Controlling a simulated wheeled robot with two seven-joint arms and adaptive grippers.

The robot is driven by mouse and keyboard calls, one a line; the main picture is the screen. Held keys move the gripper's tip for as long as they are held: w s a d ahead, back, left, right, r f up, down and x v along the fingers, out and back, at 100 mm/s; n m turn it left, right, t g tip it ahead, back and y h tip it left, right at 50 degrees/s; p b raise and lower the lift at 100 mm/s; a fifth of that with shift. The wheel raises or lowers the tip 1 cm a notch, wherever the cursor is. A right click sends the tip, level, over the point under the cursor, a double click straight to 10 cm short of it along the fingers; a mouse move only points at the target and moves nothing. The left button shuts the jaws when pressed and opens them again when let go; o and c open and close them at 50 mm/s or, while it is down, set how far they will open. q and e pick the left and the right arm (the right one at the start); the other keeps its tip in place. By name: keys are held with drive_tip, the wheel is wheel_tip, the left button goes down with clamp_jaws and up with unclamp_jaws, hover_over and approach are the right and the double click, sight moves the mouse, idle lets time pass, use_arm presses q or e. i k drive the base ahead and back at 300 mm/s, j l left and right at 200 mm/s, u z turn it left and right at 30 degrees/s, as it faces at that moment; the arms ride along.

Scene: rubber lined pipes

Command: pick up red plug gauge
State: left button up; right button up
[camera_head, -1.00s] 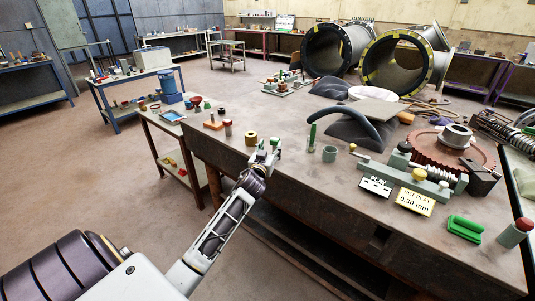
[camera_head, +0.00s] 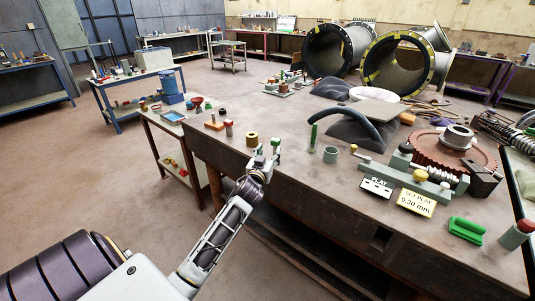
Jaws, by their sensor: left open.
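A green upright gauge (camera_head: 313,136) stands to the right of the gripper. My right gripper is not in view.
A brass-coloured ring (camera_head: 251,139) stands just behind my left gripper. An orange block (camera_head: 214,124) lies left of the red-topped cylinder. Bare bench top lies behind the ring. A red-topped grey cylinder (camera_head: 517,234) stands far right.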

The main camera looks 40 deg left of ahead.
sight(228, 123)
drive_tip(key=u, duration=1.5)
